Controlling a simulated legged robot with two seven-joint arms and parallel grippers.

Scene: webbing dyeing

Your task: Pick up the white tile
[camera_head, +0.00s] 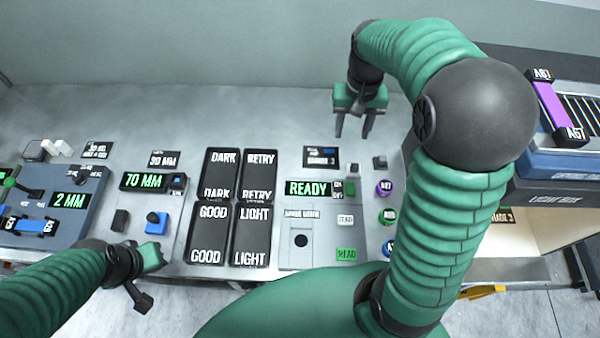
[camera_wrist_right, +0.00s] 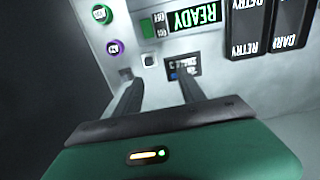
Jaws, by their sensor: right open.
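Small pale blocks, one a white block (camera_head: 47,147), sit at the back left of the bench in the head view. I cannot tell which of these is the white tile. My right gripper (camera_head: 353,136) is open and empty above the back of the bench, fingers pointing down; its fingers also show in the wrist view (camera_wrist_right: 160,79). My left gripper (camera_head: 146,272) is low at the front left, its jaws unclear.
A READY display panel (camera_head: 308,188) and round coloured buttons (camera_head: 384,188) lie near my right gripper. Large black label plates (camera_head: 221,172) fill the middle. A blue-grey console (camera_head: 85,200) is at left. A raised box unit (camera_head: 550,190) stands at right. The back strip is fairly clear.

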